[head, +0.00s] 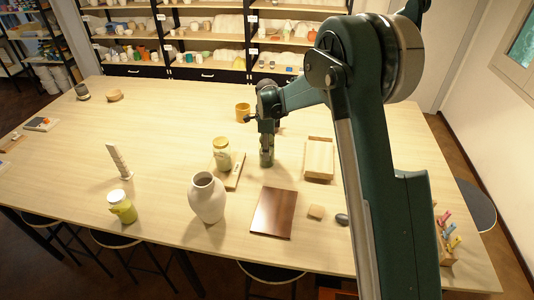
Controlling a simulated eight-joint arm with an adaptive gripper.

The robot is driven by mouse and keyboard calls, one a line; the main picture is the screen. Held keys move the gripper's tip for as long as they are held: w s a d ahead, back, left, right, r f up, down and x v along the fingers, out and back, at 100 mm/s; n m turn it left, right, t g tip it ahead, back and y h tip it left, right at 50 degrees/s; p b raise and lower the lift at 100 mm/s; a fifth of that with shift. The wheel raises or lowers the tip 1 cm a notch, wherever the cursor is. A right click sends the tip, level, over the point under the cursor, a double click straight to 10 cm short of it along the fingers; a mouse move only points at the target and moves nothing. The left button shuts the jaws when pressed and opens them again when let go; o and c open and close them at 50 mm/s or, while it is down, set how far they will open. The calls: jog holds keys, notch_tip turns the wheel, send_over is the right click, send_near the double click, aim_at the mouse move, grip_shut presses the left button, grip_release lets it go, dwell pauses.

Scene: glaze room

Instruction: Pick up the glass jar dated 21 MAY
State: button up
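A second yellow-green jar (122,208) with a pale lid stands at the front left. No date on any jar is readable.
A cream vase (207,198) stands in front of the board. A brown tile (273,212), a wooden box (319,160), a small block (316,212) and a dark stone (342,219) lie to the right. An orange mug (243,112) stands behind. The table's left half is mostly free.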

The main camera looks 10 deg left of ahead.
jog(key=shift+r, duration=4.95)
jog(key=shift+s, duration=0.15)
